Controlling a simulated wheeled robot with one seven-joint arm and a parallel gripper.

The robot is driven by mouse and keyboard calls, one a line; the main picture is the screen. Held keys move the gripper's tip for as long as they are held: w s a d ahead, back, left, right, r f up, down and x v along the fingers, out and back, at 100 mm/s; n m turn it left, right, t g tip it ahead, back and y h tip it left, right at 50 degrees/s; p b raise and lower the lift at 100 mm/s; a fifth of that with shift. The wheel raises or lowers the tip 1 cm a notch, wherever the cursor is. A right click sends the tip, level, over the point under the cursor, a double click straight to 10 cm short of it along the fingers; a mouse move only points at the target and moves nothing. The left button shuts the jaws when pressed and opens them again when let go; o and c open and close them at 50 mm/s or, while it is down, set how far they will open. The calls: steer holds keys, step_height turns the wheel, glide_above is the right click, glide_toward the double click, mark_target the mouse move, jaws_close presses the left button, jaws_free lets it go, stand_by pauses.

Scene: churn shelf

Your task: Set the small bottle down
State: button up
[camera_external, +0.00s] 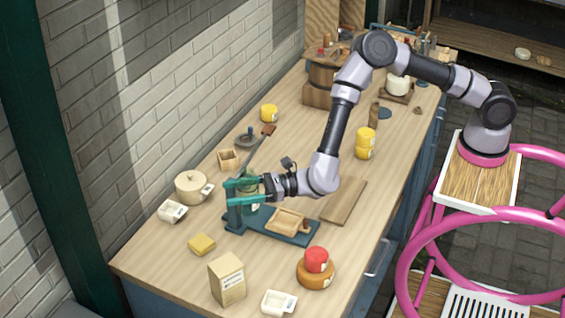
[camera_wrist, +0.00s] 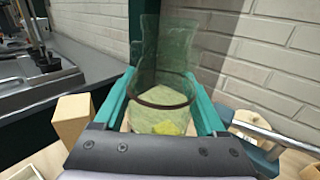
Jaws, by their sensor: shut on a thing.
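The small bottle (camera_wrist: 160,92) is clear greenish glass with a dark band round it and a pale yellow-green patch low down. It stands between the two teal fingers of my gripper (camera_wrist: 160,82), which are shut on its sides. In the external view my gripper (camera_external: 243,189) reaches left over the worktop, at the left end of a dark teal stand (camera_external: 262,232). The bottle shows there only in part (camera_external: 248,185), between and behind the fingers. I cannot tell whether its bottom touches anything.
A wooden tray (camera_external: 285,220) lies on the stand. A lidded cream pot (camera_external: 190,187), white dish (camera_external: 172,211), yellow block (camera_external: 201,244) and small wooden box (camera_external: 229,159) are near. A carton (camera_external: 227,279) and red-topped round (camera_external: 316,268) stand in front. A brick wall borders the worktop (camera_external: 150,262).

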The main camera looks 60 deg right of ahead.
steer(key=shift+m+t+h, duration=0.4)
steer(key=shift+t+h, duration=0.1)
steer(key=shift+h, duration=0.2)
steer(key=shift+s+a+f, duration=0.45)
steer(key=shift+a+f, duration=0.2)
steer(key=shift+f, duration=1.65)
steer(key=shift+s+a+f, duration=0.4)
steer(key=shift+a+f, duration=0.3)
steer(key=shift+f, duration=1.55)
steer(key=shift+s+a+f, duration=0.45)
steer(key=shift+a+f, duration=0.2)
steer(key=shift+f, duration=1.65)
steer(key=shift+f, duration=0.7)
steer(key=o, duration=1.5)
steer(key=shift+s, duration=0.1)
